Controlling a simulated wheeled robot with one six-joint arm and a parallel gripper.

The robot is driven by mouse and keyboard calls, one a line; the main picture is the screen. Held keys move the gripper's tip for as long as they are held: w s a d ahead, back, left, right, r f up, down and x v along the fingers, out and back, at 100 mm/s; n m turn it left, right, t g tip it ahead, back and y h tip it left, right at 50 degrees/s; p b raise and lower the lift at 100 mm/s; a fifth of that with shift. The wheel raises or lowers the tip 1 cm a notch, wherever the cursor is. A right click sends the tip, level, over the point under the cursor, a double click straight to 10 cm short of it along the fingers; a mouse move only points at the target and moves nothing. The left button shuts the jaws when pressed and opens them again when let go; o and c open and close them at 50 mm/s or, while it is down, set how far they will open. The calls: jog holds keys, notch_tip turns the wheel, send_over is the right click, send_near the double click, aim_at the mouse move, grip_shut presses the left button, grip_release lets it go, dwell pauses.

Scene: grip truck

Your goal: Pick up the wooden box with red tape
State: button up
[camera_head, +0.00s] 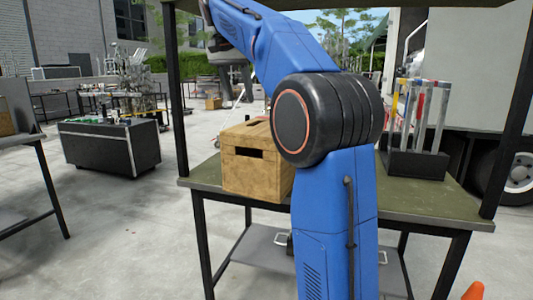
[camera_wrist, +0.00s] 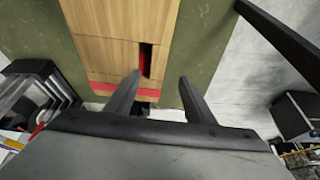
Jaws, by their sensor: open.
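A wooden box (camera_head: 252,165) stands on the green-topped table (camera_head: 430,205) in the head view, partly behind my blue arm. In the wrist view the box (camera_wrist: 120,35) shows from above, with red tape along its near edge and a dark slot with red inside it. My gripper (camera_wrist: 159,76) is open and empty above the near end of the box. Its left finger appears over the box beside the slot, and its right finger appears over the tabletop past the box's right side. I cannot tell the height gap. The tape is not visible in the head view.
A black rack with upright coloured tubes (camera_head: 418,160) stands on the table to the right. Dark table posts (camera_head: 175,90) rise at the corners. A black cabinet (camera_head: 110,145) stands on the floor at left. An orange cone (camera_head: 474,291) is at lower right.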

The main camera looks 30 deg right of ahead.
send_over(248, 122)
jog(key=s+a, duration=0.1)
jog(key=a, duration=0.2)
jog(key=f, duration=0.4)
jog(key=shift+s+d+f, duration=0.15)
jog(key=shift+s+f, duration=0.05)
jog(key=shift+f, duration=0.15)
jog(key=shift+x, duration=2.65)
jog(key=shift+s+d, duration=0.1)
grip_shut()
jog(key=shift+r, duration=0.2)
